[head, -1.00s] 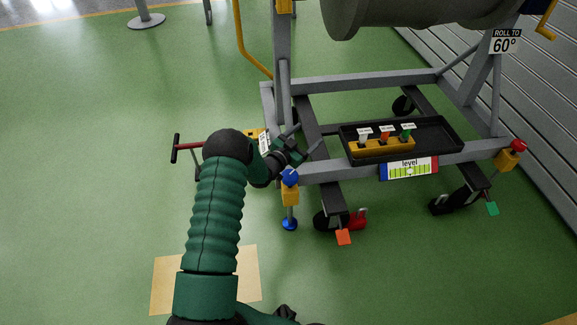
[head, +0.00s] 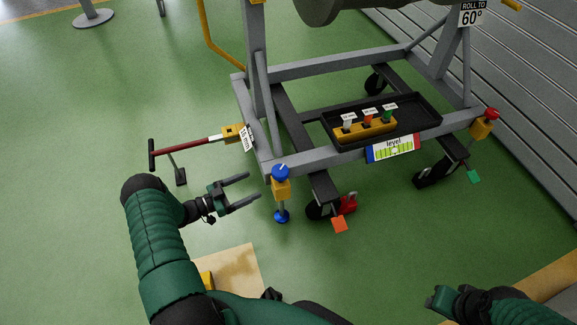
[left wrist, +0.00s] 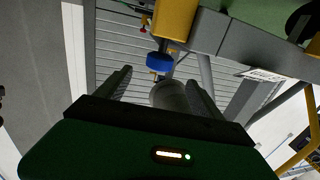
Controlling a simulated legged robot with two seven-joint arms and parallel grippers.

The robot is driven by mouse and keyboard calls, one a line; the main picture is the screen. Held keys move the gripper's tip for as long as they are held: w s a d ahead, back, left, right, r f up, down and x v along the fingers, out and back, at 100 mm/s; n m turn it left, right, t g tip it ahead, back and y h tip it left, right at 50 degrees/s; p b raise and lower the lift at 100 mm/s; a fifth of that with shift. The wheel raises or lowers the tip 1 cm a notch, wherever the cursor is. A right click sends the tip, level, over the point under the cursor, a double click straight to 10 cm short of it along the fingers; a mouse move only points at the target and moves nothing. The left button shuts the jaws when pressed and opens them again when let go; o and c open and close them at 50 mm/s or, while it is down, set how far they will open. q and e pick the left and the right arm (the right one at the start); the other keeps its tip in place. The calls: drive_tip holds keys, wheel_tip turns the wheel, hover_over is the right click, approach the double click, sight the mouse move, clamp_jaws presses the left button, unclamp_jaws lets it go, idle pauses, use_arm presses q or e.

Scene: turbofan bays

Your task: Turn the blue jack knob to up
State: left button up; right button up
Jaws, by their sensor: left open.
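The blue jack knob (head: 280,172) sits on top of a yellow jack body (head: 281,190) at the near left corner of the grey stand. A blue foot (head: 282,216) is below it on the floor. My left gripper (head: 250,190) is open and empty, to the left of the jack, fingers pointing toward it without touching. In the left wrist view the picture looks upside down; the blue knob (left wrist: 160,63) shows beyond and between the two fingers. My right gripper (head: 442,298) is at the lower right; its fingers are not clear.
A red-handled tow bar (head: 185,147) sticks out left from the stand. A caster with an orange tab (head: 340,224) is right of the jack. A black tray (head: 425,115) lies on the stand.

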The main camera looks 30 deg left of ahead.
use_arm(q)
drive_tip(key=b+x, duration=0.5)
drive_tip(key=x, duration=1)
drive_tip(key=shift+w+d+f+b, duration=0.1)
drive_tip(key=shift+b, duration=0.3)
drive_tip(key=shift+w+d, duration=0.2)
drive_tip(key=shift+w, duration=0.25)
drive_tip(key=c, duration=1.4)
